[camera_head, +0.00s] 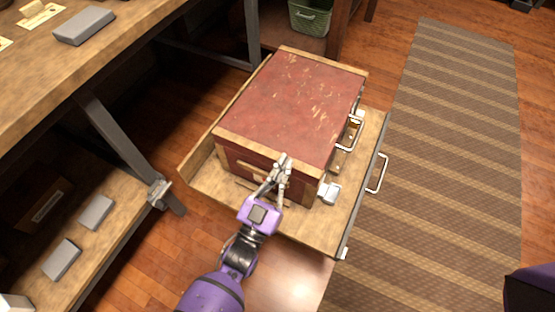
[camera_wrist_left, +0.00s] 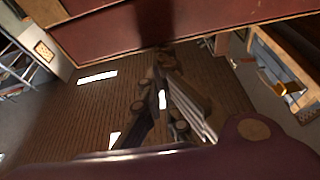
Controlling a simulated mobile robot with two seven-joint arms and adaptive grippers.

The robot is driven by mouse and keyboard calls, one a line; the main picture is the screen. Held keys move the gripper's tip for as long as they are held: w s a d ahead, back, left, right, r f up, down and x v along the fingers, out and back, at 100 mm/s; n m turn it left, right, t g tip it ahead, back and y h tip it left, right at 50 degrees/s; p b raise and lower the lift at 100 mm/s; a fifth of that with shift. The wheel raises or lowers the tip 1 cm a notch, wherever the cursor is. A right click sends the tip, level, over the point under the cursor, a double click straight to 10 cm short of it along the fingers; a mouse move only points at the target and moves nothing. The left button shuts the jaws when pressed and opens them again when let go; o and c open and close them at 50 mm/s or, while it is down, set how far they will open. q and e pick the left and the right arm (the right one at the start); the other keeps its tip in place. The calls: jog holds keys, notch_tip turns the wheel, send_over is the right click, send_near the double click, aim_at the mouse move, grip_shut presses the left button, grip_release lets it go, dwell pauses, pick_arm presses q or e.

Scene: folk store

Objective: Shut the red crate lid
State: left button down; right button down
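The red crate (camera_head: 235,160) stands on a shallow wooden tray. Its worn red lid (camera_head: 300,100), with light wood trim, lies over the top and looks down or nearly down; I cannot tell whether a small gap is left. My left gripper (camera_head: 284,161) is at the crate's front face, by the lid's front edge, and covers part of it. In the left wrist view its fingers (camera_wrist_left: 160,75) converge with nothing visible between them, below a red crate surface (camera_wrist_left: 130,28). Contact with the crate is unclear. My right gripper is not in view.
The wooden tray (camera_head: 352,205) has low edges and a metal handle (camera_head: 378,172) on its right. A wooden workbench (camera_head: 125,25) with a lower shelf stands at left. A green basket (camera_head: 310,18) is at the back. A striped rug (camera_head: 450,150) leaves open floor at right.

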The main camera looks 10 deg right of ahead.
pick_arm(q)
jog(key=s+a+p, duration=0.3)
jog(key=s+a, duration=0.2)
jog(key=s, duration=0.2)
jog(key=shift+s+a+r, duration=0.3)
jog(key=shift+s+r, duration=0.05)
jog(key=shift+s, duration=0.1)
